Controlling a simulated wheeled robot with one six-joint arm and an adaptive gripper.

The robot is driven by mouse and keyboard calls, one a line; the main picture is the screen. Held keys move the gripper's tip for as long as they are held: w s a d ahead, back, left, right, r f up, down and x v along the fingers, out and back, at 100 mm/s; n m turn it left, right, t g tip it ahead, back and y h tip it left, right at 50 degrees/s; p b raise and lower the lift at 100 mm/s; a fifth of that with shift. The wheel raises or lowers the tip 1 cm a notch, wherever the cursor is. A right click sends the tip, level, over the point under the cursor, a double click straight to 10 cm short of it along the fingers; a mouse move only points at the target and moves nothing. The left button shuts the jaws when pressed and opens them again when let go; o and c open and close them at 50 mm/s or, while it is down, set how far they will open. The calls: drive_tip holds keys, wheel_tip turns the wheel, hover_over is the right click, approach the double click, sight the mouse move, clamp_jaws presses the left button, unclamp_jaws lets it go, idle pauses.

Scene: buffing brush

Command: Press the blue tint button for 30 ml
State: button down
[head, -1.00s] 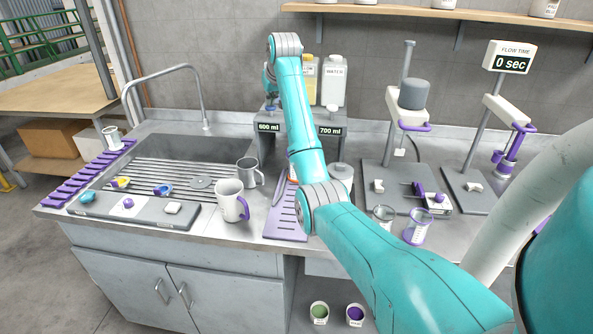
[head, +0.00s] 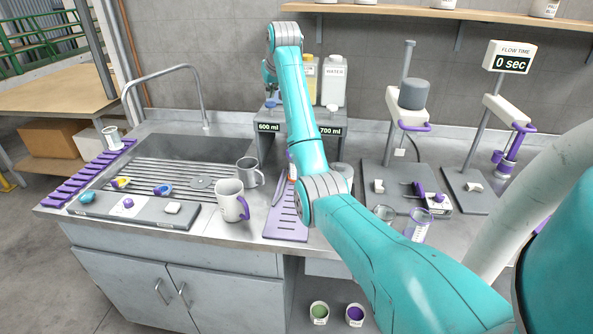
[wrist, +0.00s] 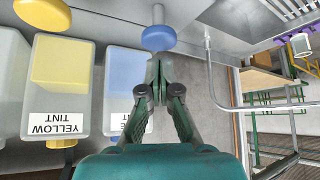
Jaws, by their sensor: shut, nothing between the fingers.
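The blue button (wrist: 158,38), a round disc on a pale stem, is at the top middle of the wrist view. My gripper (wrist: 158,60) is shut and empty, with its tips right at the button's near edge; I cannot tell whether they touch. The blue tint bottle (wrist: 126,70) stands beside it, its label partly hidden by my gripper. The arm hides part of the dispenser there, and my fingertips cannot be made out.
The yellow button (wrist: 42,14) and yellow tint bottle (wrist: 62,85) are next to the blue ones. A water bottle (head: 333,88) stands on the dispenser. The sink faucet (head: 165,72) rises to the left. A mug (head: 229,198) and a metal cup (head: 249,171) stand in front.

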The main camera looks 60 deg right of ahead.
sight(270, 102)
drive_tip(key=shift+f, duration=0.1)
idle(0.4)
drive_tip(key=shift+f, duration=1.45)
drive_tip(key=shift+r, duration=1.55)
drive_tip(key=shift+r, duration=0.1)
drive_tip(key=shift+r, duration=2.95)
